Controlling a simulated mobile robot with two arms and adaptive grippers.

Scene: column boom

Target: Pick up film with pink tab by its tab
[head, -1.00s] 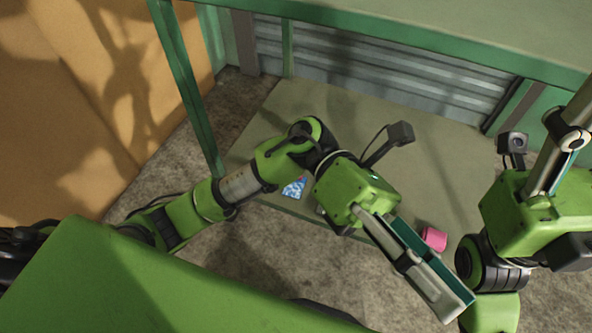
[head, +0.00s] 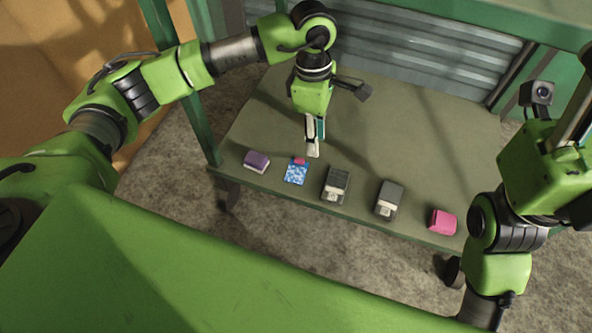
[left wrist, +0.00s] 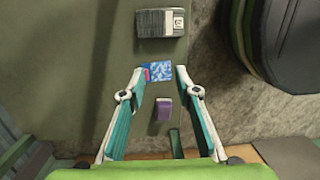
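The film (head: 295,174) is a small flat blue-and-white patterned sheet near the front edge of the lower shelf, with a pink tab (head: 300,160) on its far side. In the left wrist view the film (left wrist: 160,73) lies beyond the fingertips, its pink tab (left wrist: 146,74) on the left. My left gripper (head: 313,150) points down above the shelf, just behind the tab and a little to its right. In the left wrist view my left gripper (left wrist: 161,70) has its fingers wide apart with nothing held. My right arm is at the right; its fingers are out of view.
On the shelf (head: 420,140), a purple block (head: 256,161) is left of the film. Two grey boxes (head: 335,185) (head: 389,200) and a pink item (head: 443,222) lie to the right. A green post (head: 190,100) stands at the left; an upper shelf (head: 480,20) overhangs the back.

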